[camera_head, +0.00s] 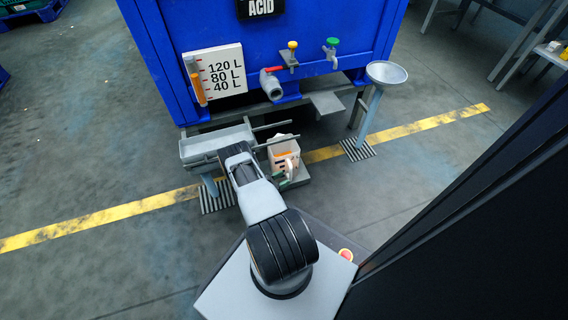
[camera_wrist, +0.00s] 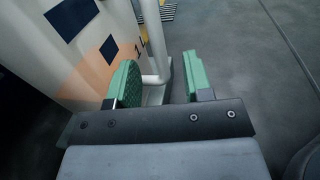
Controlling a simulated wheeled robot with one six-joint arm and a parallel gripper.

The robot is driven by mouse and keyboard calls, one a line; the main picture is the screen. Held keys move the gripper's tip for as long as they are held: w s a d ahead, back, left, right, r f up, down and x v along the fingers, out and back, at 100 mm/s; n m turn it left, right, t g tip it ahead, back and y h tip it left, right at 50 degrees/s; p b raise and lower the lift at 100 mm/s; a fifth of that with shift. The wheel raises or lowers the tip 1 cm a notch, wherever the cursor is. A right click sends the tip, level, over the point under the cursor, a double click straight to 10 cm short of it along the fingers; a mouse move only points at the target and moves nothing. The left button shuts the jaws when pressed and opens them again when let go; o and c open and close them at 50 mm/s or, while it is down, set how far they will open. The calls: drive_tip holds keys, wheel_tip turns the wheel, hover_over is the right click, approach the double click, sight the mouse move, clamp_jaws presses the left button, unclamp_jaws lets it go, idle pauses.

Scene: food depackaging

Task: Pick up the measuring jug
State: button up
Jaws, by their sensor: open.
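The measuring jug (camera_head: 285,148) is white with dark marks and an orange patch. It stands upright on a low grey platform below the blue tank in the head view. In the wrist view its white wall (camera_wrist: 80,45) with dark blue squares fills the upper left. Its white handle (camera_wrist: 154,40) runs down between my two green finger pads. My gripper (camera_wrist: 160,80) is open, with one finger on each side of the handle and a gap on the right.
The blue tank (camera_head: 330,70) stands behind, with a red-handled valve (camera_head: 271,84) and yellow and green taps. A grey tray (camera_head: 215,143) is left of the jug. A funnel on a stand (camera_head: 387,74) is to the right.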

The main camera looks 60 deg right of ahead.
drive_tip(key=shift+b+x, duration=0.3)
drive_tip(key=shift+x, duration=1.25)
drive_tip(key=shift+c, duration=0.3)
clamp_jaws()
